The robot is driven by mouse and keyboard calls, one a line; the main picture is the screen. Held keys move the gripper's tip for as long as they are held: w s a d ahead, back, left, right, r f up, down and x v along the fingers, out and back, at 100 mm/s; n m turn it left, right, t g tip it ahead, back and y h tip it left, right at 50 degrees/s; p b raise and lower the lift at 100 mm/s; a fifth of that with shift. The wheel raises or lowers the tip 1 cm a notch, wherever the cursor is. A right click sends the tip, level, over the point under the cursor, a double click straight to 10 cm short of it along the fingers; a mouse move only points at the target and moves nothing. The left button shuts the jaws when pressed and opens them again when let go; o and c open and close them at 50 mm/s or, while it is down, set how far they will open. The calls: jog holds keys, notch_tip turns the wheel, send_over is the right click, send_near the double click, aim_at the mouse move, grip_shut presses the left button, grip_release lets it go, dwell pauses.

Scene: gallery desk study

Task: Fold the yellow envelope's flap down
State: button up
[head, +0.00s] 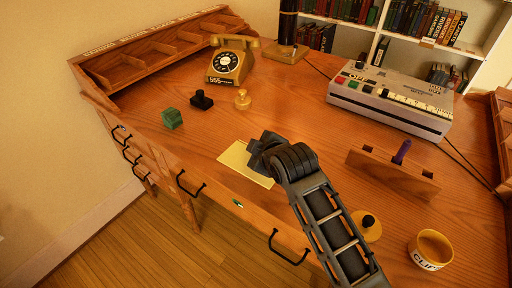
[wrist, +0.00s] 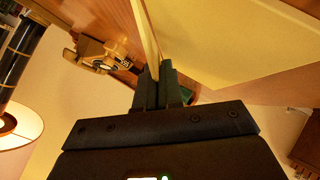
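The yellow envelope (head: 240,160) lies flat on the desk near its front edge, partly hidden by my gripper in the head view. In the wrist view its pale body (wrist: 225,40) fills the upper right. The flap (wrist: 147,30) shows there as a thin, nearly edge-on yellow strip, standing away from the body. My gripper (wrist: 160,82) has its fingers close together, with the flap's edge running between the tips, so it looks shut on the flap. In the head view my gripper (head: 260,152) is over the envelope's right part; its fingertips are hard to make out.
A green block (head: 172,118), a black stamp (head: 201,100) and a small yellow stamp (head: 242,100) stand behind and left. A yellow telephone (head: 230,62) is farther back. A grey machine (head: 390,100), a wooden holder (head: 393,174) and a yellow cup (head: 430,249) are right.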

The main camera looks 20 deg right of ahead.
jog(key=o, duration=0.4)
